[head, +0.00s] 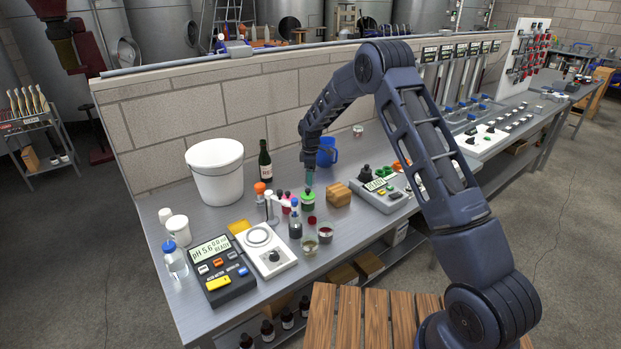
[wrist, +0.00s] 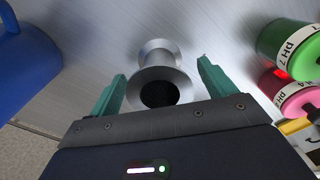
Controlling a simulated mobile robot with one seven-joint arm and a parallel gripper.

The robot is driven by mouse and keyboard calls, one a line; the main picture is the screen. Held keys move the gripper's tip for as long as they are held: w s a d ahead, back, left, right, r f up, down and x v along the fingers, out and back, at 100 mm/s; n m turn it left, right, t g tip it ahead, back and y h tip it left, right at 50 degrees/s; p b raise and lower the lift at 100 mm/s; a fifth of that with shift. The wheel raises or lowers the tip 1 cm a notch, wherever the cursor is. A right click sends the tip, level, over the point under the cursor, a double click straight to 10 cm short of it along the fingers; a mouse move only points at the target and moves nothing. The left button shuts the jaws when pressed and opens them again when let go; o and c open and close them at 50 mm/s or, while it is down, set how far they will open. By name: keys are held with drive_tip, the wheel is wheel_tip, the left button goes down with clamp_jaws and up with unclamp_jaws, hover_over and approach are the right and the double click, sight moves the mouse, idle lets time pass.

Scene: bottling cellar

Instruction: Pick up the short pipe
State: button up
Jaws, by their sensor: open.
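The short pipe (wrist: 153,76) is a shiny grey metal spool with a wide flange at each end and a dark round bore. It shows in the wrist view, on the grey worktop, with its open near end toward my gripper (wrist: 161,73). In the head view my gripper (head: 309,179) points down over the bench, behind the green bottle. I cannot make out the pipe in the head view; my gripper or the bottles may hide it.
A green pH 7 bottle (wrist: 289,45) and a pink bottle (wrist: 290,92) lie close to the right finger in the wrist view. A blue jug (wrist: 25,68) is at left; it also shows in the head view (head: 326,154). A wooden block (head: 338,195) stands nearby.

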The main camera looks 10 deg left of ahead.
drive_tip(key=c, duration=1.2)
drive_tip(key=shift+r, duration=0.1)
